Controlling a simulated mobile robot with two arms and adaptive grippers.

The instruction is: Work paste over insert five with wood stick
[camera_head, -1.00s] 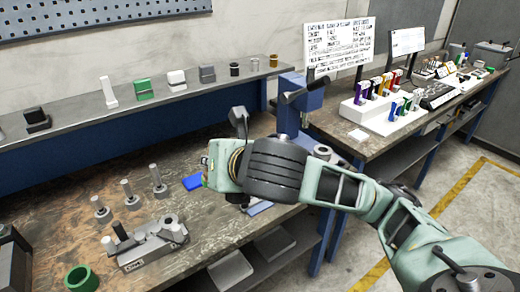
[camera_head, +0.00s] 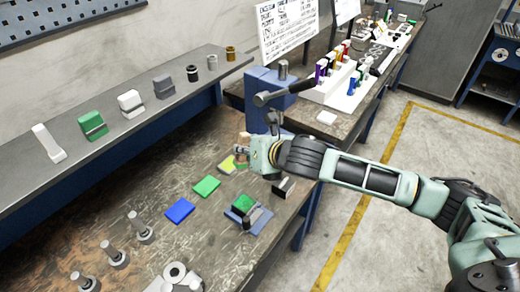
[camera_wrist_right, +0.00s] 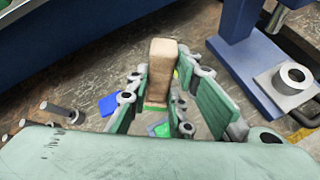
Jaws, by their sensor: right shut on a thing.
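My right gripper (camera_head: 243,155) is over the bench near the yellow pad. In the right wrist view the gripper (camera_wrist_right: 155,112) is shut on the wood stick (camera_wrist_right: 160,70), a pale brown bar standing up between the fingers. Flat pads lie in a row on the bench: blue (camera_head: 180,210), green (camera_head: 207,186) and yellow (camera_head: 228,164). A small block with a green top (camera_head: 244,203) sits on a blue-grey mat (camera_head: 262,217). I cannot tell which thing is insert five, and no paste is clearly visible. My left gripper is not in view.
A blue press (camera_head: 268,88) with a black lever stands behind my gripper. Metal posts (camera_head: 115,255) stand at the front left. A grey shelf (camera_head: 20,165) carries several small blocks.

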